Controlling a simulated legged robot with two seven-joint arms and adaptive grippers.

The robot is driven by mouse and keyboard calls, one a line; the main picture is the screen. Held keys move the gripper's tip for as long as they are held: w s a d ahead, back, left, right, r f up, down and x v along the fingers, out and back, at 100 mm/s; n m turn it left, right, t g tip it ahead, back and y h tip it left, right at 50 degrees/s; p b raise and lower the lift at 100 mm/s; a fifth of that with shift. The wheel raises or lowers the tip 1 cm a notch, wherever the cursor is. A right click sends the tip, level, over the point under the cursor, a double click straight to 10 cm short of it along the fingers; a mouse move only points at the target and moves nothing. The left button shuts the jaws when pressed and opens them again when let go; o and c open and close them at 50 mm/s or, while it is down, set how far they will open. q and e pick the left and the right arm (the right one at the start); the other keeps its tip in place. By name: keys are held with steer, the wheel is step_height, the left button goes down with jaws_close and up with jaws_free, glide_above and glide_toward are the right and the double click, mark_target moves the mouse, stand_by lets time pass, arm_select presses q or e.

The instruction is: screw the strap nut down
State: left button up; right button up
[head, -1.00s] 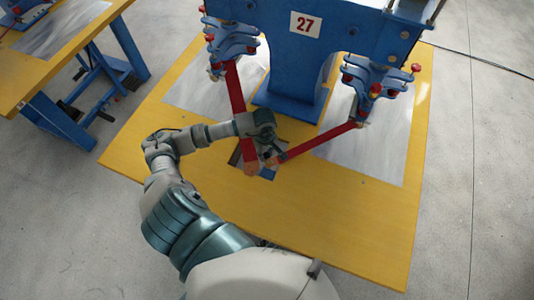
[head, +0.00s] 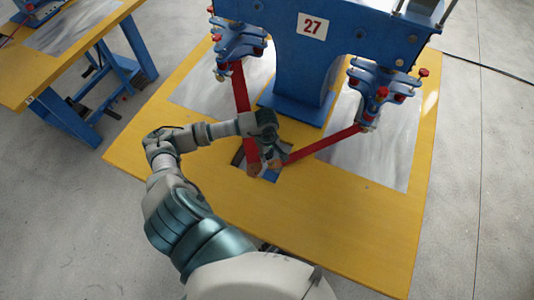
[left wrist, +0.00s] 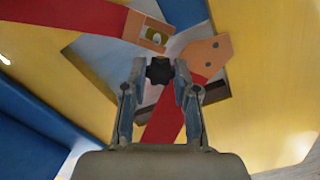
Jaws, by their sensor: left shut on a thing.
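My left gripper (head: 270,158) is low over the middle of the yellow table, between the ends of two red straps. In the left wrist view its fingers (left wrist: 160,75) are shut on a black lobed knob, the strap nut (left wrist: 159,71). One red strap (head: 241,95) comes down from the left clamp, the other (head: 325,145) from the right clamp. In the left wrist view one strap has a tan end with a slot (left wrist: 150,36). The other has an orange-tan end with two dark holes (left wrist: 206,54). What is under the nut is hidden. My right gripper is not in view.
A blue machine (head: 303,65) marked 27 stands at the back of the yellow table (head: 290,225), with clamps on both sides. Grey sheets lie left and right (head: 370,150). A second yellow table (head: 85,45) stands at upper left. The front of the table is clear.

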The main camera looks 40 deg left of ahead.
arm_select(q)
steer(key=shift+d+r, duration=0.15)
steer(key=shift+d, duration=0.3)
steer(key=shift+a+f+b, duration=0.3)
steer(key=shift+a+f, duration=0.05)
steer(key=shift+f, duration=0.35)
steer(key=shift+d+f, duration=0.1)
steer(key=shift+d, duration=0.05)
steer(key=shift+d+r, duration=0.2)
steer(key=shift+d, duration=0.35)
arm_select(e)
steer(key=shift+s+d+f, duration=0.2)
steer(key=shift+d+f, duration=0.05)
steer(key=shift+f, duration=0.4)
arm_select(q)
steer(key=shift+b, duration=0.3)
steer(key=shift+a+f, duration=0.1)
steer(key=shift+a, duration=0.2)
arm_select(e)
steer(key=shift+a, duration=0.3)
arm_select(q)
steer(key=shift+d, duration=0.1)
